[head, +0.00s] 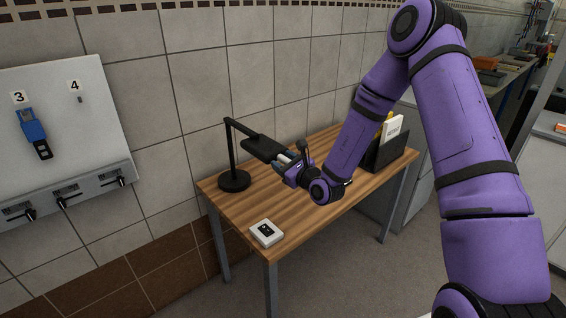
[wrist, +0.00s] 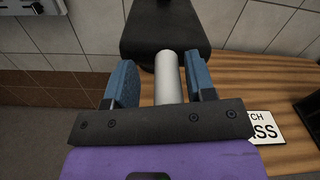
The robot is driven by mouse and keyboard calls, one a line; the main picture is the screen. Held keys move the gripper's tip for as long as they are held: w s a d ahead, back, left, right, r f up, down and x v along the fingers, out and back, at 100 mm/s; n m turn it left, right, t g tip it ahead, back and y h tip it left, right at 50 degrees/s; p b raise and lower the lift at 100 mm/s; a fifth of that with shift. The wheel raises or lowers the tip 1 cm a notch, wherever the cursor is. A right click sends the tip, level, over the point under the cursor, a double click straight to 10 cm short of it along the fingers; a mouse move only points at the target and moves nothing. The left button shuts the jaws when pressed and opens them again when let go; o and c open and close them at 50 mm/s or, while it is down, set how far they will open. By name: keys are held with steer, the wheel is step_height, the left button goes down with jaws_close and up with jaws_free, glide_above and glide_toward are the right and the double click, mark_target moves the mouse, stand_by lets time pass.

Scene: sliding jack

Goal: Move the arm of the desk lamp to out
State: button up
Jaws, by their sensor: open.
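The black desk lamp (head: 233,152) stands at the left end of the wooden table, with a round base, an upright post and a short arm. Its flat dark head (head: 263,148) points right toward my gripper (head: 284,160); the head also shows at the top of the wrist view (wrist: 165,28). A pale grey cylindrical handle (wrist: 168,80) sticks out from the head toward me. My gripper's blue fingers (wrist: 162,84) are open on either side of this handle. A gap shows on the left, and the right finger is closer. Contact cannot be told.
A white box with dark markings (head: 266,233) lies at the table's (head: 290,205) front left corner. A dark holder with papers (head: 386,152) stands at the right end. A tiled wall is close behind; a white board (head: 70,110) hangs left.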

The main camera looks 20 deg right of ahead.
steer(key=v, duration=1)
steer(key=shift+s, duration=0.3)
steer(key=s+a+r+n+g+y, duration=0.5)
steer(key=r+n, duration=0.2)
steer(key=s+a+r+n+g+y, duration=0.4)
steer(key=s+a+r+n+g, duration=0.15)
steer(key=r+n, duration=0.2)
steer(key=s+r+n+g+h, duration=0.4)
steer(key=s+n+g, duration=0.25)
steer(key=s, duration=0.35)
steer(key=s+d+r+n+t+h, duration=0.3)
steer(key=s+d+r+h, duration=0.1)
steer(key=s+d+h, duration=0.1)
steer(key=s+d+r+n+t+h, duration=0.3)
steer(key=d+h, duration=0.4)
steer(key=d, duration=0.3)
steer(key=shift+s+r+n, duration=0.6)
steer(key=shift+s+r, duration=0.25)
steer(key=shift+s, duration=0.3)
steer(key=shift+d, duration=0.1)
